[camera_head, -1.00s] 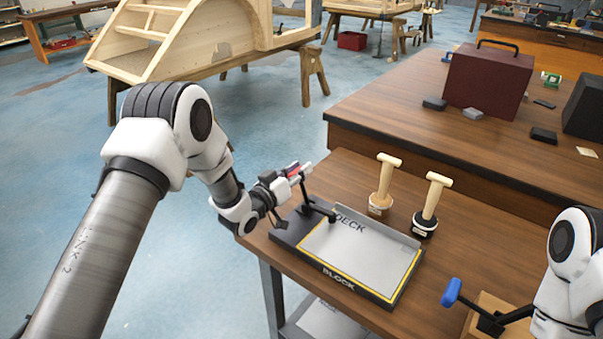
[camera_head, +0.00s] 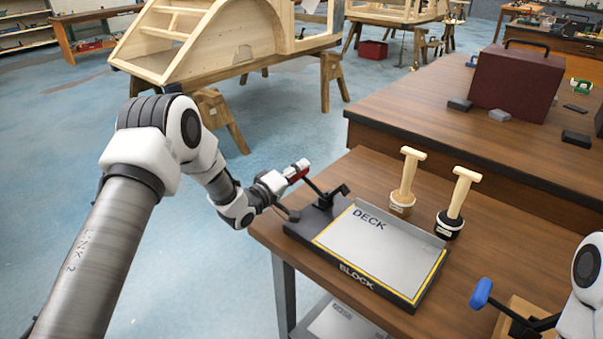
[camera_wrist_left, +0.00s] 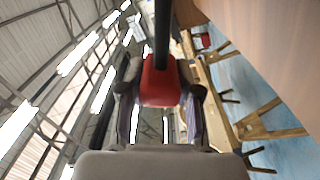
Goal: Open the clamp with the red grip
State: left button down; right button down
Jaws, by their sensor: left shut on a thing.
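The clamp (camera_head: 322,198) with the red grip (camera_head: 295,172) is fixed at the left end of the dark block fixture. Its black lever leans over to the left, and its black hold-down arm stands raised off the grey deck plate (camera_head: 385,252). My left gripper (camera_head: 290,176) is shut on the red grip, left of the fixture. In the left wrist view the red grip (camera_wrist_left: 160,82) sits between the two fingers, with the black lever running up from it. My right arm shows at the lower right; its gripper is out of view.
Two wooden-handled stamps (camera_head: 407,182) (camera_head: 455,207) stand behind the fixture (camera_head: 362,284). A blue-gripped clamp (camera_head: 481,292) is at the lower right near my right arm. A dark red case (camera_head: 517,80) stands on the bench behind. Open floor lies to the left.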

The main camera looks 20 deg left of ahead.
pick_arm(q)
jog(key=shift+a+f, duration=0.1)
jog(key=shift+f, duration=0.35)
jog(key=shift+a+f+b, duration=0.1)
jog(key=shift+f+b, duration=0.2)
jog(key=shift+b, duration=0.05)
jog(key=c, duration=0.8)
grip_release()
jog(key=shift+r, duration=0.1)
jog(key=shift+s, duration=0.1)
jog(key=v, duration=1.1)
jog(key=shift+s+a, duration=0.2)
jog(key=shift+s, duration=0.15)
